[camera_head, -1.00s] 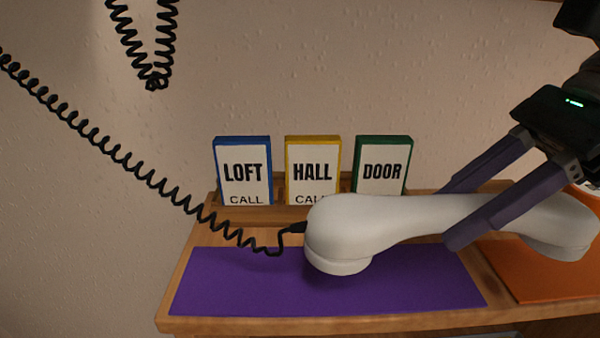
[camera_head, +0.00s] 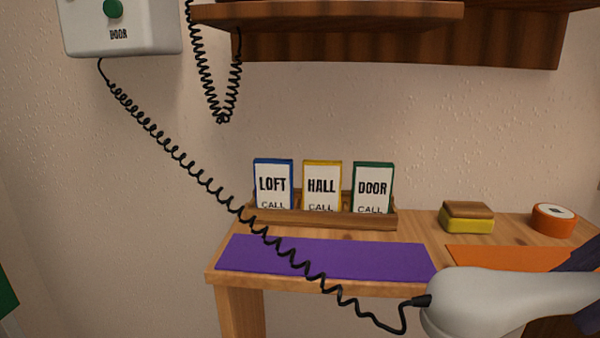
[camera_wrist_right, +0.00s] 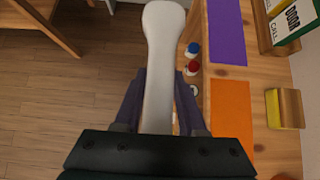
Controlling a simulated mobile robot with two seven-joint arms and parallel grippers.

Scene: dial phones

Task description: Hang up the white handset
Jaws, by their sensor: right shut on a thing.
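The white handset (camera_head: 500,300) is at the lower right of the head view, in front of the table's front edge. A black coiled cord (camera_head: 215,190) runs from its near end up to the wall phone marked DOOR (camera_head: 122,28) at the top left. My right gripper (camera_head: 585,290) is partly cut off at the right edge. In the right wrist view its fingers (camera_wrist_right: 160,100) are shut on the handset (camera_wrist_right: 162,50), which stretches out ahead of them. The left gripper is not in view.
The wooden table (camera_head: 400,233) carries a purple mat (camera_head: 325,257), an orange mat (camera_head: 510,257), a card rack (camera_head: 325,217), a yellow and wood block (camera_head: 467,217) and an orange round item (camera_head: 554,219). A wooden shelf (camera_head: 340,15) hangs above.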

